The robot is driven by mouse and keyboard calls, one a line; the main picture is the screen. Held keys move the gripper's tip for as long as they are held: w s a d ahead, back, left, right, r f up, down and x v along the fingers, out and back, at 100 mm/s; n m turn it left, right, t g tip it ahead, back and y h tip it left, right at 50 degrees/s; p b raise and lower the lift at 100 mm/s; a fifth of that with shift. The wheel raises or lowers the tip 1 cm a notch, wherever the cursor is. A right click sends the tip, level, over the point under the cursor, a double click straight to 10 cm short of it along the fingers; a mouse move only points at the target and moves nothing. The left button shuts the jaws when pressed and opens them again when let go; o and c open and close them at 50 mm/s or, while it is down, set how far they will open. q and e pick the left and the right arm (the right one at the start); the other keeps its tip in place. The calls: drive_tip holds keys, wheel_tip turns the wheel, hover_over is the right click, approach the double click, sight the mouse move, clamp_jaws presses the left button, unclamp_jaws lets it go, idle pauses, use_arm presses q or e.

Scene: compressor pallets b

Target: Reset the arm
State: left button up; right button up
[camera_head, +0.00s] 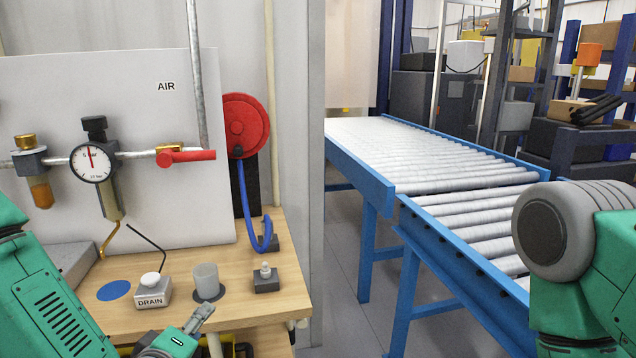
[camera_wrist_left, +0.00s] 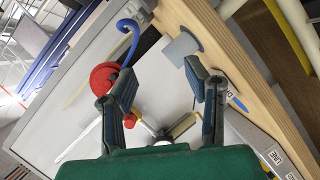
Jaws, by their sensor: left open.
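My left green arm comes in at the lower left of the head view, and part of my left gripper (camera_head: 199,318) shows low at the front edge of the wooden bench (camera_head: 240,290). In the left wrist view my left gripper (camera_wrist_left: 160,69) is open, its two dark fingers well apart with nothing between them. The grey cup (camera_head: 206,281) stands upright on the bench, apart from the gripper. My right arm shows at the right edge of the head view, but its gripper is not visible.
A DRAIN button box (camera_head: 152,291), a blue disc (camera_head: 114,290) and a small dark block (camera_head: 266,279) are on the bench. A pressure gauge (camera_head: 91,163), red valve handle (camera_head: 186,157) and red hose reel (camera_head: 243,124) are behind. An empty roller conveyor (camera_head: 430,160) runs at right.

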use_arm(q)
drive_tip(key=s+f+m+g+h, duration=0.1)
drive_tip(key=s+f+m+g, duration=0.3)
drive_tip(key=s+f, duration=0.5)
drive_tip(key=s+a+f+m+g+y, duration=0.1)
drive_tip(key=s+a+f+m+g, duration=0.2)
drive_tip(key=s+f, duration=0.4)
drive_tip(key=s+a+f+m+g+y+b, duration=0.1)
drive_tip(key=s+a+f+m+g, duration=0.3)
drive_tip(key=s, duration=1)
wheel_tip(320, 180, down, 4)
drive_tip(key=m+g, duration=0.1)
drive_tip(key=g, duration=0.2)
drive_tip(key=shift+f, duration=0.15)
drive_tip(key=shift+a, duration=0.1)
